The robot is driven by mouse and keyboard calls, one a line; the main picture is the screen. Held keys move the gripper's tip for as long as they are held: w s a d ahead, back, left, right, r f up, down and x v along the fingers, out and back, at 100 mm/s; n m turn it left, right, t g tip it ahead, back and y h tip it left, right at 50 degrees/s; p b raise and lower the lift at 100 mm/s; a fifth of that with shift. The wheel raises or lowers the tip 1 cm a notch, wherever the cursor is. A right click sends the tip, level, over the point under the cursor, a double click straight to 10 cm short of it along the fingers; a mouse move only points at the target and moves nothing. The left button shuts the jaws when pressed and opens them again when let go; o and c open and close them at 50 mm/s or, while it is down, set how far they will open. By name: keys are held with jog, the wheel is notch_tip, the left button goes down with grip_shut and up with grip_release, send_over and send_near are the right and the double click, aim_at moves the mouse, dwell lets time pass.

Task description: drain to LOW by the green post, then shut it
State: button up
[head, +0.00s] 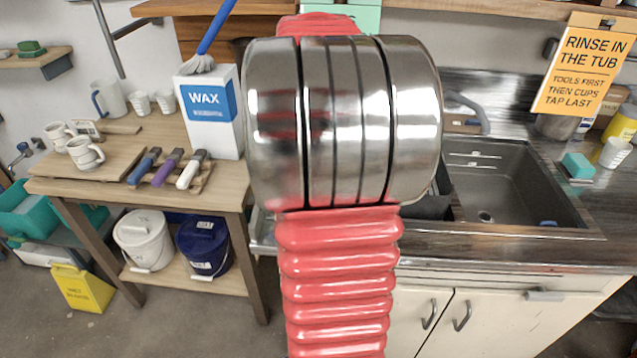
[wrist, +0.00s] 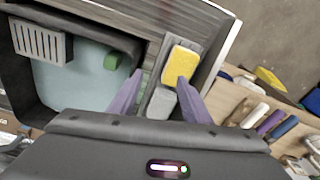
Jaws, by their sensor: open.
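My gripper (wrist: 160,76) is open in the wrist view, its two purple fingers apart with nothing held. Beyond the fingers, a yellow sponge (wrist: 181,65) and a grey block (wrist: 161,103) lie in a narrow grey tray. To the left, a dark-walled basin (wrist: 28,95) has a pale blue surface inside. No LOW mark is readable. In the head view my arm hides the middle.
A grey sink (head: 510,185) is right of my arm in the head view. At left, a wooden table (head: 105,165) holds mugs, brushes and a WAX box (head: 210,110). White (head: 143,240) and blue (head: 203,245) buckets sit below. A yellow floor sign (head: 82,288) stands nearby.

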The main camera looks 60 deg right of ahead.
jog(key=s+d+f, duration=0.1)
jog(key=s+d, duration=0.1)
jog(key=d, duration=0.1)
jog(key=s+d+f+m, duration=0.1)
jog(key=s+d, duration=0.1)
jog(key=d, duration=0.1)
jog(key=s+d+f+m, duration=0.1)
jog(key=s+d+f, duration=0.1)
jog(key=s+d, duration=0.1)
jog(key=shift+s+d+g+y, duration=0.1)
jog(key=shift+d+g+y, duration=0.25)
jog(key=shift+d, duration=0.25)
notch_tip(320, 180, down, 14)
jog(key=shift+r, duration=0.15)
grip_shut()
dwell(0.4)
jog(key=shift+a, duration=0.1)
